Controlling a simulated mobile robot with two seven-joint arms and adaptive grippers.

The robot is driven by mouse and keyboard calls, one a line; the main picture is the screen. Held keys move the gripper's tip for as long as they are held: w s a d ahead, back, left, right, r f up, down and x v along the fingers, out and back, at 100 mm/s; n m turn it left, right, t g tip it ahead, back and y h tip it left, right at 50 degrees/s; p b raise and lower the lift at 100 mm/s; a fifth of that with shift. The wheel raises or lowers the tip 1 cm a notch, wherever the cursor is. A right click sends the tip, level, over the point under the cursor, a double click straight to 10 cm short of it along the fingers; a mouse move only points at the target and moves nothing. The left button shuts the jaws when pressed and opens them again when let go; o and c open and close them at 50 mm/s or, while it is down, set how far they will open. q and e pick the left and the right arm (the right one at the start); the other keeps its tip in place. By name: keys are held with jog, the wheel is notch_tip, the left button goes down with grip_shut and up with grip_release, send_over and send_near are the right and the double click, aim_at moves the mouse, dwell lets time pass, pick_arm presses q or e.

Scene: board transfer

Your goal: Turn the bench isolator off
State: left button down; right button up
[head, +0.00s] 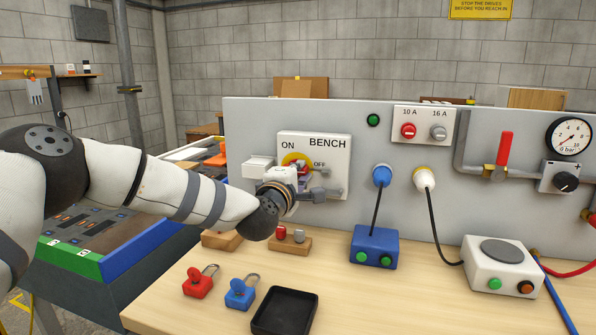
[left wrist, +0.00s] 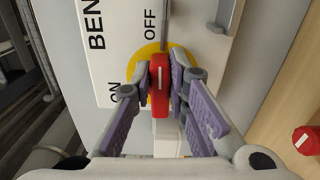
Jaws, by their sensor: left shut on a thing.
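The bench isolator is a white plate (head: 331,150) marked ON, OFF and BENCH, with a yellow disc (left wrist: 142,52) and a red handle (left wrist: 159,100). My left gripper (head: 303,179) is at the isolator, hiding much of its lower part in the head view. In the left wrist view, the purple-padded fingers of this gripper (left wrist: 161,82) are shut on the red handle, one on each side. The handle lies lengthwise up and down in that picture, the OFF word above it to the left and ON to its left. I cannot tell exactly which mark it points to. My right gripper is not in view.
A red padlock (head: 197,284), a blue padlock (head: 240,293) and a black tray (head: 285,311) are on the wooden bench. A blue box (head: 373,247) and a white hotplate (head: 500,266) have cables to the panel. A red lever (head: 505,148) is on the pipe at right.

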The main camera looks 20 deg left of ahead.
pick_arm(q)
jog(key=shift+m, duration=0.4)
jog(key=c, duration=1.6)
grip_release()
jog(key=shift+o, duration=0.2)
jog(key=s, duration=1.2)
jog(key=shift+a, duration=0.25)
